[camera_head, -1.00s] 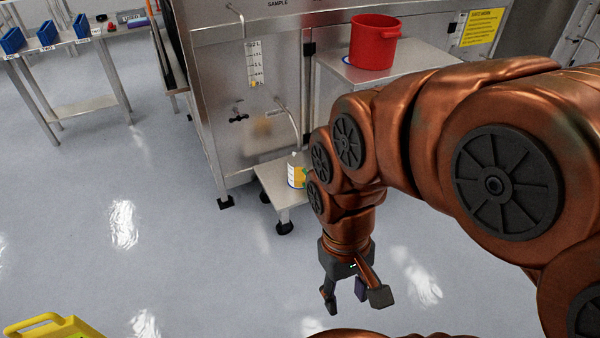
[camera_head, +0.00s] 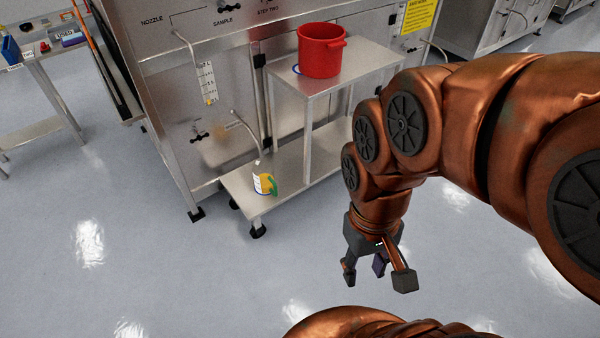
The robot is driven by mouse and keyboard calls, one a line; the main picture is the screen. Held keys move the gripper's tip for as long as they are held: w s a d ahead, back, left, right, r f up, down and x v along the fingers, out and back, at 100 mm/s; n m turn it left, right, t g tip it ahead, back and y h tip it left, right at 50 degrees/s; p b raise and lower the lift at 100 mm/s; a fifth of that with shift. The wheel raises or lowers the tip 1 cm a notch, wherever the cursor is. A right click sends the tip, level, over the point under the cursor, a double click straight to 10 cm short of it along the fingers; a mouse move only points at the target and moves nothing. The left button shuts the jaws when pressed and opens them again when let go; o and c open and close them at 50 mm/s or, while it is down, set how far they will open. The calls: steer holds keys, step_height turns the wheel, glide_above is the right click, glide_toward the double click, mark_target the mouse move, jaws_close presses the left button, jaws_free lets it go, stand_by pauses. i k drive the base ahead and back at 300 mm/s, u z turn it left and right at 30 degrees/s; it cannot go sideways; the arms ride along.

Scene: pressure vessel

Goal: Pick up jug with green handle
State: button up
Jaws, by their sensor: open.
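The jug with the green handle (camera_head: 262,181) stands upright on the low steel shelf (camera_head: 236,187) in front of the steel vessel cabinet. It is small and white with a yellow part, and its green handle faces right. My gripper (camera_head: 376,281) is open and empty. It points down over the bare floor, to the right of the jug and nearer to me in the picture, clear of it. Nothing hides the jug.
A red pot (camera_head: 321,52) stands on the upper steel shelf (camera_head: 365,62). A thin bent pipe ends near the jug's top. The floor (camera_head: 190,275) in front is clear.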

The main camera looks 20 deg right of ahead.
mark_target(264, 171)
steer(key=z, duration=1.45)
steer(key=i, duration=3.3)
steer(key=u, duration=5.65)
